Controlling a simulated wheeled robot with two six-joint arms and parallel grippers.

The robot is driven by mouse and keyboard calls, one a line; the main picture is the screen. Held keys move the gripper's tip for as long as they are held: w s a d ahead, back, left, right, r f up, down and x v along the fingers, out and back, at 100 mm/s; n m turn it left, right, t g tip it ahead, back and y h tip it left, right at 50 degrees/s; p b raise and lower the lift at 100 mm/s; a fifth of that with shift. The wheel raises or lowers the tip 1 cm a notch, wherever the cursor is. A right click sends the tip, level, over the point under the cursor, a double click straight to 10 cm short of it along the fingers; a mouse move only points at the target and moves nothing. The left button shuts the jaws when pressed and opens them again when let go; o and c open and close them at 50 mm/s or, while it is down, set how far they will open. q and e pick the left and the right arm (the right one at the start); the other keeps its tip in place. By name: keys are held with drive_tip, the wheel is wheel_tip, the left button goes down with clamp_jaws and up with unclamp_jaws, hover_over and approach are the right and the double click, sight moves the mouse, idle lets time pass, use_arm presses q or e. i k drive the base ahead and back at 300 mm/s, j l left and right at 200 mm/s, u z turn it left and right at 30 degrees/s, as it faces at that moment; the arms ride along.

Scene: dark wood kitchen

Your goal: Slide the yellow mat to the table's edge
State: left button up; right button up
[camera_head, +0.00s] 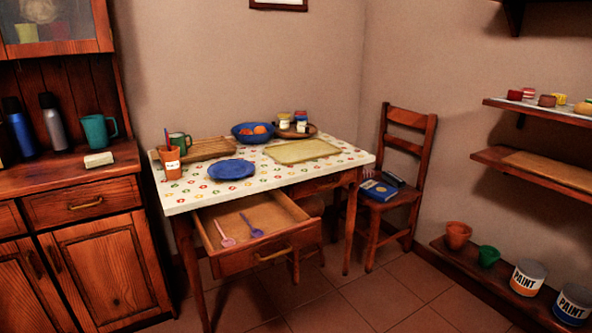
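The yellow mat (302,151) lies flat on the right half of the table, a pale yellow rectangle with a slightly darker border. Nothing rests on it. The table (285,178) has a white top with colourful dots, and its front edge lies a little in front of the mat. A bare strip of tabletop separates the mat from that edge. Neither of my grippers shows in the head view.
A blue plate (231,169) sits left of the mat; a blue bowl (243,136) and a round tray with jars (297,131) stand behind it. An open drawer (262,262) with two spoons juts out in front. A chair (405,172) stands at the right.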

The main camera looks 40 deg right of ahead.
sight(306, 150)
drive_tip(key=z, duration=1.55)
